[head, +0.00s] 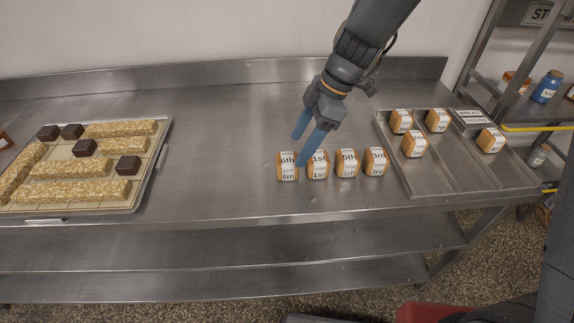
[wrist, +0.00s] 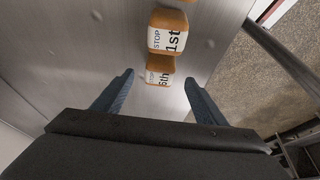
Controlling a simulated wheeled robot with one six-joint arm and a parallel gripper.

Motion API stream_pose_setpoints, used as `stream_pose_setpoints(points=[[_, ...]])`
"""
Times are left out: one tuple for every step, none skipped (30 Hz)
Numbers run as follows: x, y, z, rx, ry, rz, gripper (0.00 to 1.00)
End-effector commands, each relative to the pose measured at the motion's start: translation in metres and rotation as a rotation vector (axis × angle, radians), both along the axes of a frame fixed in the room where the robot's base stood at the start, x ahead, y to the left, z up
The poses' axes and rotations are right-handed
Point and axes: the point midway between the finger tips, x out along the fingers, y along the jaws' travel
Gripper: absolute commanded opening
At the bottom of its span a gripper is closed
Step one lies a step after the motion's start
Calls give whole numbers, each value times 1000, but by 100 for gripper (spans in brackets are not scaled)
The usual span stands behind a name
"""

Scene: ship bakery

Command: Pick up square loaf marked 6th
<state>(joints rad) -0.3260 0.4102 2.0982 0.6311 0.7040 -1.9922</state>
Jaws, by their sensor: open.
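The square loaf marked 6th (head: 287,172) is a brown loaf with a white label, standing on the steel table at the left end of a short row. In the wrist view the same loaf (wrist: 160,71) lies ahead, between the lines of the two fingers. My gripper (head: 306,150) has blue fingers and is open and empty. In the head view its fingertips are just above and behind the 6th loaf. In the wrist view the gripper (wrist: 159,82) has its fingers apart, one on each side of the loaf. I cannot tell whether a finger touches it.
Loaves marked 1st (head: 318,170), 5th (head: 346,169) and 3rd (head: 375,167) stand close to its right. A metal tray (head: 463,168) with several loaves lies at the right. A board (head: 150,165) with dark cubes and oat-coloured bars lies at the left.

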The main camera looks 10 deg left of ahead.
Motion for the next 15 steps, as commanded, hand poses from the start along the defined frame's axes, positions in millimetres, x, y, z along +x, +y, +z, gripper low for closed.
stream_pose_setpoints(points=[[-1, 2, -4, 1, 2, 4, 66], [-1, 4, -6, 2, 1, 4, 66], [-2, 5, -10, 1, 1, 4, 66], [-2, 6, -13, 1, 2, 4, 66], [-3, 7, -16, 1, 2, 4, 66], [-3, 8, -18, 1, 1, 3, 66], [-3, 9, -20, 0, 1, 1, 66], [-3, 10, -22, 0, 1, 1, 66], [-4, 12, -24, 0, 1, 3, 66], [-5, 13, -26, 0, 2, 4, 66], [-5, 15, -28, 0, 2, 4, 66], [-6, 17, -32, -2, 3, 2, 66], [-7, 19, -35, -2, 3, 2, 66], [-8, 22, -38, -1, 3, 2, 66], [-8, 24, -42, -2, 2, 2, 66]])
